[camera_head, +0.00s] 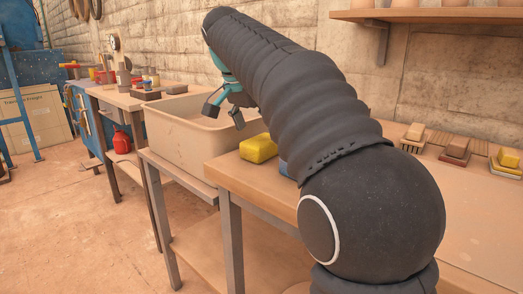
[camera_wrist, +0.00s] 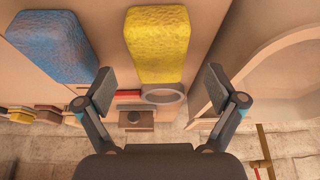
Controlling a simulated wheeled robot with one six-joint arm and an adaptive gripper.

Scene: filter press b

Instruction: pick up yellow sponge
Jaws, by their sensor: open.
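The yellow sponge (camera_head: 258,148) lies on the near wooden bench, close to its left end beside the basin. In the wrist view the yellow sponge (camera_wrist: 157,44) is at the top middle, beyond and between my open fingers. My gripper (camera_head: 222,110) is open and empty, above the basin and up and left of the sponge in the head view. The wrist view shows my gripper (camera_wrist: 166,92) with its fingers spread wide, touching nothing. A blue sponge (camera_wrist: 52,46) lies left of the yellow one. In the head view the blue sponge (camera_head: 284,168) is mostly hidden by my arm.
A beige basin (camera_head: 175,145) stands just left of the yellow sponge. Several brushes and blocks (camera_head: 457,150) sit on the bench at the right. A shelf (camera_head: 430,15) hangs on the wall above. A bench with tools (camera_head: 130,98) stands farther left. Floor space is open at the lower left.

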